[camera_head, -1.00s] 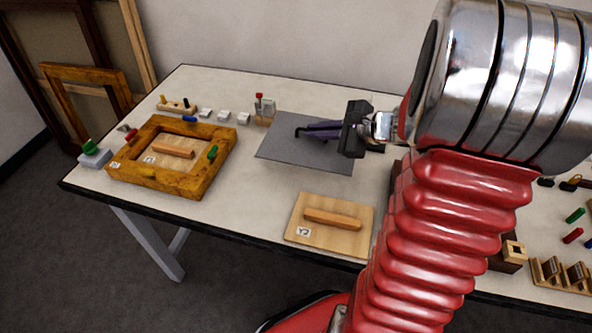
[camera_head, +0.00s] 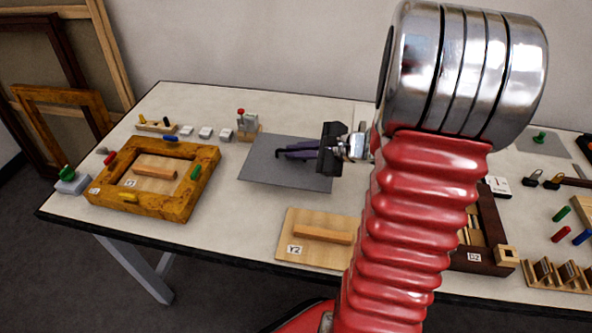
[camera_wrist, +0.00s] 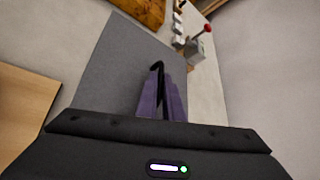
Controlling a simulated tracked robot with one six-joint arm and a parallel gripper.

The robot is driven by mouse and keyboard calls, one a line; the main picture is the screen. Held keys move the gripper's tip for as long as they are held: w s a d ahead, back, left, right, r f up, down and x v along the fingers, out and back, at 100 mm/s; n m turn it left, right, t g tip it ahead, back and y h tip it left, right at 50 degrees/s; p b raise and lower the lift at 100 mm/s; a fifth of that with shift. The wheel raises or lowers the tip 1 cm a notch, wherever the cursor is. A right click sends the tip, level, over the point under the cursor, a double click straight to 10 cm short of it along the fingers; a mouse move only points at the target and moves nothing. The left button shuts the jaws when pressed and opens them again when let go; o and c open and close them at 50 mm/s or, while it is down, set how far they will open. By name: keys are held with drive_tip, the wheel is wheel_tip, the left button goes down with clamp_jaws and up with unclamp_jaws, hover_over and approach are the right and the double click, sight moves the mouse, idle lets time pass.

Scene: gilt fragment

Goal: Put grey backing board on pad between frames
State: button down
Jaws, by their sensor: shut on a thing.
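The grey backing board (camera_head: 258,168) is a flat grey sheet at the middle of the table, right of the gilt frame (camera_head: 105,198). My gripper (camera_head: 284,152) is over this board, its purple fingers shut on a slim black part that looks like the board's handle. In the wrist view, the black part (camera_wrist: 157,68) shows between the fingers (camera_wrist: 163,98), with the grey sheet (camera_wrist: 105,65) beneath. I cannot tell whether the board touches the surface below. No separate pad can be made out under it. A dark wooden frame or tray (camera_head: 487,215) is partly hidden behind my arm.
A light wooden board with a bar (camera_head: 300,252) lies near the front edge. Small white blocks (camera_head: 205,132) and a red-knobbed clamp (camera_head: 243,125) stand at the back. Another grey sheet (camera_head: 528,148) with a green knob is at right. Coloured pegs (camera_head: 561,235) lie front right.

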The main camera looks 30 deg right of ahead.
sight(296, 167)
drive_tip(key=shift+f, duration=0.8)
drive_tip(key=shift+f, duration=2.1)
drive_tip(key=shift+f, duration=0.1)
drive_tip(key=c, duration=1.9)
unclamp_jaws()
drive_tip(key=v, duration=1.2)
drive_tip(key=shift+r, duration=0.2)
